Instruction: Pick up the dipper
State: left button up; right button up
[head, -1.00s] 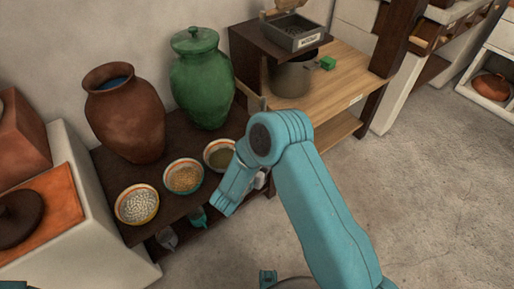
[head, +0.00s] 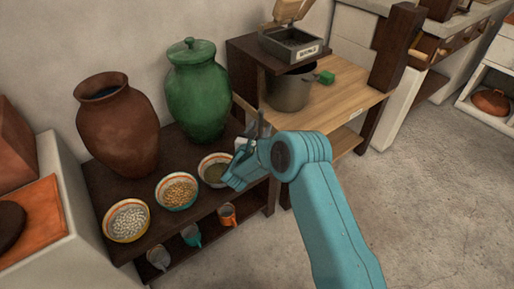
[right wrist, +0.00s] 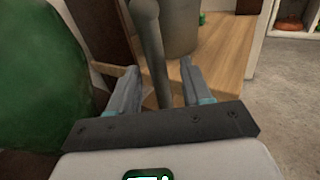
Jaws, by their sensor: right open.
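A dark grey upright rod with a rounded top, which looks like the dipper's handle (right wrist: 155,50), stands between the fingers in the right wrist view. In the head view a thin dark upright piece, likely the same handle (head: 261,122), shows beside my right gripper (head: 254,139). My right gripper is open, with one finger on each side of the rod in the right wrist view (right wrist: 161,82). I cannot tell whether either finger touches it. The dipper's lower end is hidden. My left gripper is not in view.
A green lidded jar (head: 197,92) stands close left of the gripper, beside a brown jar (head: 118,130). Several bowls, including one of white grains (head: 126,220), line the dark shelf's front. Cups hang below. A grey pot (head: 290,92) stands on the wooden table (head: 350,100).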

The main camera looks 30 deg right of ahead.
jog(key=x, duration=0.3)
jog(key=shift+w+d, duration=0.15)
grip_shut()
